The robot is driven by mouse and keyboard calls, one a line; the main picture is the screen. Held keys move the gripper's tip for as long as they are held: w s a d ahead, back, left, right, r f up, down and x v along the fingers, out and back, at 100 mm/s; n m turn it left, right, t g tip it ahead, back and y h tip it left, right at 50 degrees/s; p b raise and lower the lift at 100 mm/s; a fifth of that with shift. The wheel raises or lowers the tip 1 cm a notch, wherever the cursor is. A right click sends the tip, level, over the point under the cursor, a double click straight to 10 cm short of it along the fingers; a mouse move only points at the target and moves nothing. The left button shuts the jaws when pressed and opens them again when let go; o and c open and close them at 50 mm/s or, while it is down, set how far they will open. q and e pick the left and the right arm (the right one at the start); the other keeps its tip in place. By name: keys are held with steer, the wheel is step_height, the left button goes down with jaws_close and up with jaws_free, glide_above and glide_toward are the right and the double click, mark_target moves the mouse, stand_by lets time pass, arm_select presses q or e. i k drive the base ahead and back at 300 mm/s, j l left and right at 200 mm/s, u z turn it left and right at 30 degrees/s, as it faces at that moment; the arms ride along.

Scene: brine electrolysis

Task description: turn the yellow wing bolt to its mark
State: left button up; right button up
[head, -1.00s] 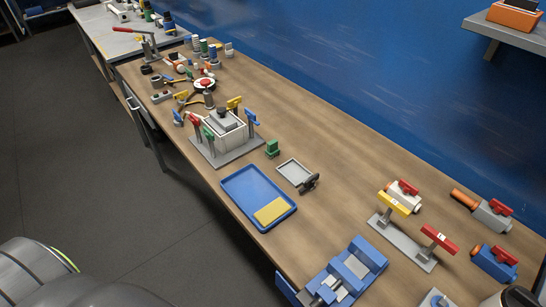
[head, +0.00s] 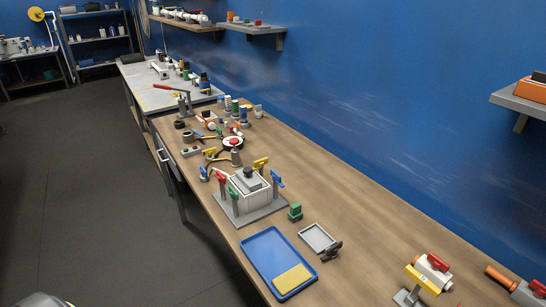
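A white box (head: 239,192) with a dark knob on its lid stands on a grey base plate (head: 262,213) on the wooden bench. Wing-shaped bolt heads on posts stand around it. The yellow wing bolt (head: 260,163) is at the back of the box, with a blue one (head: 277,179) at its right and red and green ones at its front left. Its mark is too small to make out. Neither gripper is in view.
A blue tray (head: 257,251) with a yellow block (head: 292,279) lies in front of the box. A small grey tray (head: 317,237) and a green item (head: 295,212) are to its right. Tools crowd the bench behind. The bench between the grey tray and the wall is clear.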

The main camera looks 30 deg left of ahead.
mark_target(259, 164)
steer(key=i+j+z, duration=0.15)
steer(key=j+z, duration=0.2)
steer(key=j, duration=0.8)
steer(key=j+z, duration=0.35)
steer(key=j, duration=0.8)
steer(key=i, duration=0.05)
